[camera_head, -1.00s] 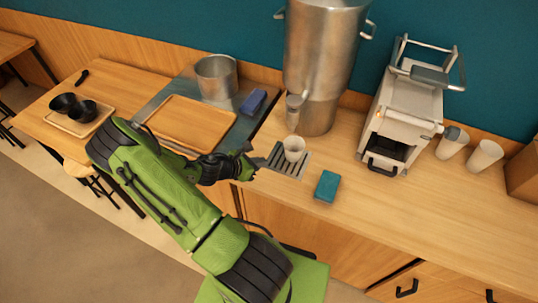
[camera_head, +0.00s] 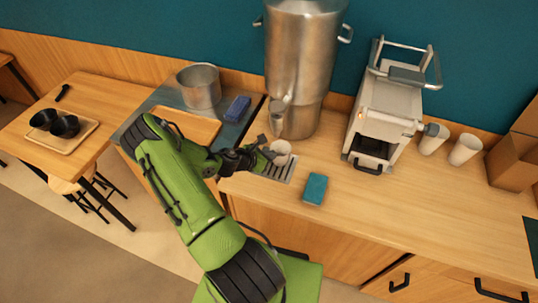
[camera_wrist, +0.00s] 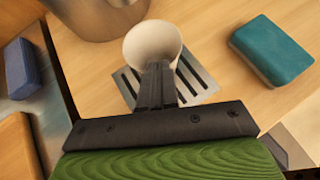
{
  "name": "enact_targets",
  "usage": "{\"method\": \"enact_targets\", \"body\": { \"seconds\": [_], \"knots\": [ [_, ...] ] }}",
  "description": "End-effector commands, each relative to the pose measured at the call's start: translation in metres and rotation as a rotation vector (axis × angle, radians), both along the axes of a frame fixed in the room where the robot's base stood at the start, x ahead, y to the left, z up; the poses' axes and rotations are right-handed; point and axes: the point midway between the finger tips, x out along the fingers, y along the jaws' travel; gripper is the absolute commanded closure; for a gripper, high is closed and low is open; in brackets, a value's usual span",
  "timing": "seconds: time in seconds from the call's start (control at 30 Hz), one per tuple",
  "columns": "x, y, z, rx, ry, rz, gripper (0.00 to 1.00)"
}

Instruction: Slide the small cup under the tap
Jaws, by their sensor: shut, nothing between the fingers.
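The small white cup (camera_head: 281,152) stands upright near the back of the slatted metal drip tray (camera_head: 275,170). It also shows in the wrist view (camera_wrist: 152,40), just beyond my fingertips. The tap (camera_head: 278,118) on the tall metal urn (camera_head: 305,60) is just above and behind the cup in the head view. I cannot tell whether the cup is exactly beneath the spout. My gripper (camera_head: 266,150) is shut and empty at the near left side of the cup. In the wrist view the closed fingers (camera_wrist: 157,70) reach the cup's near side and appear to touch it.
A teal sponge (camera_head: 315,188) lies right of the drip tray. A white machine (camera_head: 385,115) and two cups (camera_head: 433,139) (camera_head: 465,149) stand farther right. A metal pot (camera_head: 199,87), a blue block (camera_head: 237,108) and a wooden tray (camera_head: 185,125) are left. The front-right counter is clear.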

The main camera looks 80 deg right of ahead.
Motion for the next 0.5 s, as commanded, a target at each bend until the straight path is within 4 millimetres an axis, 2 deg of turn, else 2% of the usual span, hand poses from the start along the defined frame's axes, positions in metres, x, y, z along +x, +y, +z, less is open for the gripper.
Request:
{"method": "enact_targets", "body": {
  "seconds": [0.23, 0.5],
  "knots": [
    [0.014, 0.022, 0.0, 0.002, 0.001, 0.001, 1.0],
    [0.014, 0.022, 0.001, 0.0, 0.0, -0.001, 1.0]
  ]
}}
